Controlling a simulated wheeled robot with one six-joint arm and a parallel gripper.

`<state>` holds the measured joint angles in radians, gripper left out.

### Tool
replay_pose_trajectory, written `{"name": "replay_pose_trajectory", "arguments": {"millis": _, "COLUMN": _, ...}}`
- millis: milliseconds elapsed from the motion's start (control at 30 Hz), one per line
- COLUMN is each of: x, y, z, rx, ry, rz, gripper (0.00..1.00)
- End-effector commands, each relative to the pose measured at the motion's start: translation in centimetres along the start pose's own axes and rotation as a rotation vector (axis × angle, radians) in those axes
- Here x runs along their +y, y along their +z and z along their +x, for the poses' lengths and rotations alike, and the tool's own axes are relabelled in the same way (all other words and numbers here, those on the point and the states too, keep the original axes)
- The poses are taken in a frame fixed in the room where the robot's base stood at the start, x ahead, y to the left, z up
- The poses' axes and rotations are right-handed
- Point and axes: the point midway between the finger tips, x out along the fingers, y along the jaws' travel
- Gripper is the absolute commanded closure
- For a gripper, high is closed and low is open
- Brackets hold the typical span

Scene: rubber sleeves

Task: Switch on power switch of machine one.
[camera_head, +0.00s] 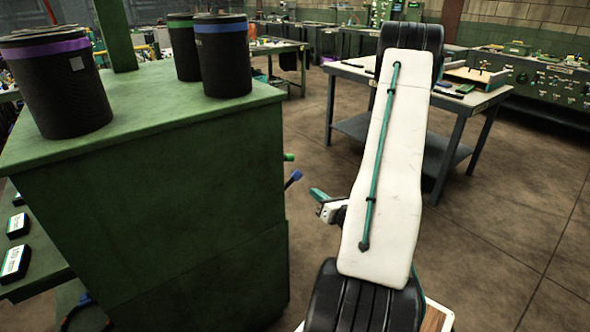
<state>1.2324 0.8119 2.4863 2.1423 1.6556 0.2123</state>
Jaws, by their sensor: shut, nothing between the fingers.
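A green machine cabinet (190,200) stands at the left; I cannot tell whether it is machine one. From its right side a lever with a blue end (293,179) sticks out, angled up. Above it is a short green knob or handle (289,157). I cannot tell which of these, if either, is the power switch; the face they sit on is turned away. My gripper (317,193), with teal fingers, is shut and empty. In the picture it is just right of and below the blue-ended lever, with a small gap between them.
Black rolls with purple, green and blue bands, such as this one (222,60), stand on the cabinet top. A grey worktable (345,72) stands behind my arm, and a green control panel (555,85) is at the back right. The brown floor (490,220) at the right is clear.

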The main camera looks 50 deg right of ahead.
Motion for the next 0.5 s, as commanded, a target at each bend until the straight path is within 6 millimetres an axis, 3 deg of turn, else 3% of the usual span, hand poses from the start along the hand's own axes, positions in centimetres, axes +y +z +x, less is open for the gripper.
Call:
{"name": "replay_pose_trajectory", "arguments": {"millis": 233, "x": 0.1, "y": 0.0, "z": 1.8, "rx": 0.001, "ry": 0.006, "rz": -0.002, "gripper": 1.00}}
{"name": "replay_pose_trajectory", "arguments": {"millis": 500, "x": 0.2, "y": 0.0, "z": 7.5, "rx": 0.000, "ry": 0.008, "rz": -0.004, "gripper": 1.00}}
